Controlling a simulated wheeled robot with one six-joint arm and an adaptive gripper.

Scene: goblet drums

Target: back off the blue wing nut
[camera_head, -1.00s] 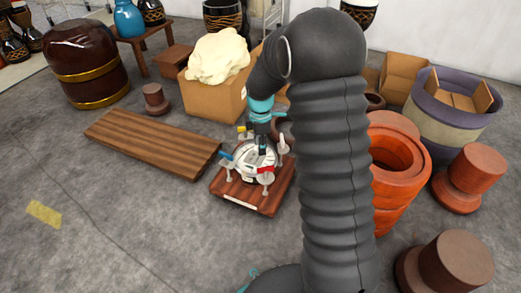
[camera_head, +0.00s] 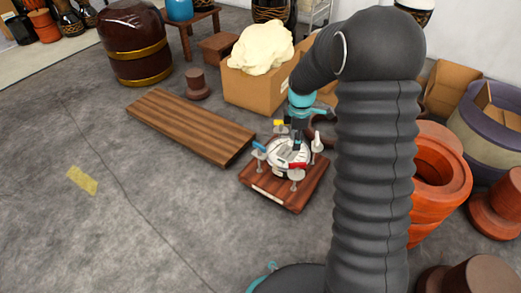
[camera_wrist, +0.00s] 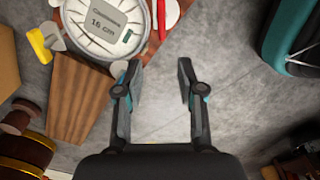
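A small drum (camera_head: 289,155) with a pale round head and several lugs stands on a dark wooden board (camera_head: 270,195). The blue wing nut (camera_head: 258,147) is on its left side in the head view. In the wrist view a blue bit (camera_wrist: 118,69), probably this nut, shows beside my left finger, partly hidden. The yellow wing nut (camera_head: 279,123) is at the back and the red one (camera_head: 297,172) at the front. My gripper (camera_wrist: 159,64) is open and empty, with bare floor showing between its fingers. In the head view it is above the drum, small and dark.
A striped wooden plank (camera_head: 190,125) lies left of the board. A cardboard box (camera_head: 258,90) with a cream lump stands behind. An orange ringed pot (camera_head: 438,180) stands to the right. Open floor (camera_head: 150,220) lies at the front left.

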